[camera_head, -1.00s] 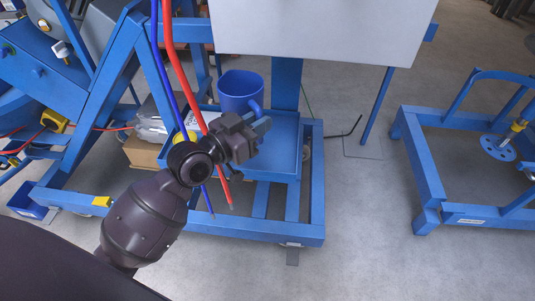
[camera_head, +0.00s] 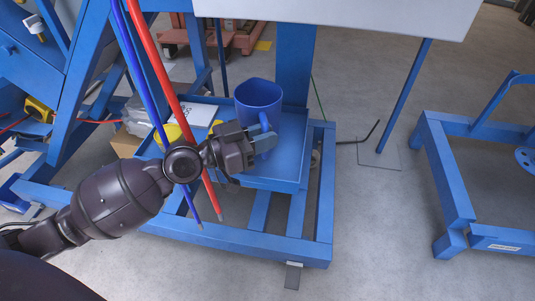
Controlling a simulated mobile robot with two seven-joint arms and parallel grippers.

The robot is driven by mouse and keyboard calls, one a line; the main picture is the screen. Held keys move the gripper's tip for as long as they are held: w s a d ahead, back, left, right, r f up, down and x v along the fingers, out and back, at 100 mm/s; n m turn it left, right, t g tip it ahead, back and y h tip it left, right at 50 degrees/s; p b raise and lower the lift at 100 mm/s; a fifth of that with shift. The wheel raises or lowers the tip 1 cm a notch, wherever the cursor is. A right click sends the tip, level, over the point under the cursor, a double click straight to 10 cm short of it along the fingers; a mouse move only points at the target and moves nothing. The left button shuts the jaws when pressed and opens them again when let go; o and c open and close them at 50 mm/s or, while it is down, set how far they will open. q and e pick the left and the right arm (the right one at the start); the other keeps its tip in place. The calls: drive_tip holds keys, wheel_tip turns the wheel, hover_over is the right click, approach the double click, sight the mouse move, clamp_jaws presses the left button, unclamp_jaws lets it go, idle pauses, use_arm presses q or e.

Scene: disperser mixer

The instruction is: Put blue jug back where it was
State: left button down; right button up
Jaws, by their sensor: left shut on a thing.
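The blue jug (camera_head: 259,95) is upright, its open top facing up, at the blue tray (camera_head: 291,150) on the low blue frame. Its handle points toward me. My left gripper (camera_head: 264,139) is shut on the jug's handle, in front of the jug. The gripper and arm hide part of the tray and the jug's lower side. I cannot tell whether the jug's base touches the tray floor. My right gripper is not in view.
A red hose (camera_head: 165,75) and a blue hose (camera_head: 142,75) hang close beside my left wrist. A white panel (camera_head: 340,15) overhangs the tray from above. A cardboard box (camera_head: 127,143) sits left of the tray.

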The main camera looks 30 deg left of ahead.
sight(262, 155)
use_arm(q)
drive_tip(key=shift+f, duration=0.3)
wheel_tip(262, 155, down, 4)
drive_tip(key=shift+r+b, duration=0.1)
drive_tip(key=shift+b, duration=1.1)
drive_tip(key=shift+f+b, duration=0.35)
drive_tip(key=shift+f, duration=0.05)
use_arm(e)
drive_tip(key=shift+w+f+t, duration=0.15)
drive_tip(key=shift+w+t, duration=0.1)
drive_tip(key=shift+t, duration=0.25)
use_arm(q)
drive_tip(key=shift+r, duration=0.2)
drive_tip(key=shift+f, duration=0.25)
drive_tip(key=c, duration=1.1)
unclamp_jaws()
